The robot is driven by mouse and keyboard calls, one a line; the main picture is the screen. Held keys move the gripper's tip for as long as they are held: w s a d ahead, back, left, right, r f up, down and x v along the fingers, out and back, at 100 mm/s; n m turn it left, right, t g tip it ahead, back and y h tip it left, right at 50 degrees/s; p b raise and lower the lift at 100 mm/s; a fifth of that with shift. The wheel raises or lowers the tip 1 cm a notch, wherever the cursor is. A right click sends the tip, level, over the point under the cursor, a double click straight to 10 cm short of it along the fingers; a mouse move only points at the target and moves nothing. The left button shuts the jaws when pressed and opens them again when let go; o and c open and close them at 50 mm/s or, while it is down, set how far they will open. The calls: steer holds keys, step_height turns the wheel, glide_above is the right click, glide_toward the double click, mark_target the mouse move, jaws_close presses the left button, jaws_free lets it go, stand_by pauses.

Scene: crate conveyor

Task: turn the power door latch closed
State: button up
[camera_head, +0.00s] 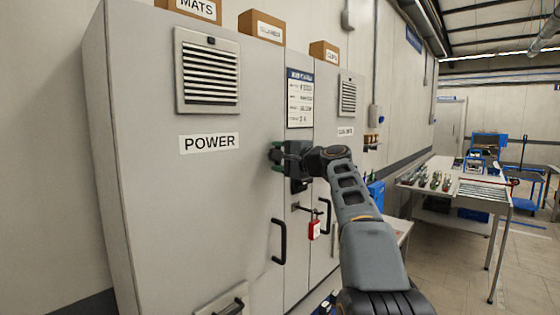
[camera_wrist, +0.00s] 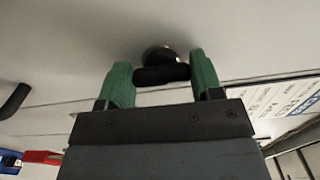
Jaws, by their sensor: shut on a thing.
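The power door (camera_head: 190,190) is a tall grey cabinet door marked POWER, and it looks shut. In the wrist view its latch (camera_wrist: 160,72) is a dark bar on a round metal base. My gripper (camera_wrist: 162,80) has its green fingers on the two ends of the latch bar, shut on it. In the head view my gripper (camera_head: 277,156) is at the door's right edge, beside the POWER label (camera_head: 209,142), and it hides the latch there.
A black door handle (camera_head: 279,241) is below my gripper. A red padlock (camera_head: 314,229) hangs on the middle panel. Labelled boxes (camera_head: 262,27) stand on the cabinet top. A table with parts (camera_head: 460,183) is at the right, with open floor beyond.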

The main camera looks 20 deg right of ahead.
stand_by(0.4)
steer(key=o, duration=0.9)
steer(key=shift+s, duration=0.1)
steer(key=b+v, duration=0.3)
steer(key=v, duration=1)
steer(key=shift+s+d, duration=0.1)
steer(key=shift+s, duration=0.2)
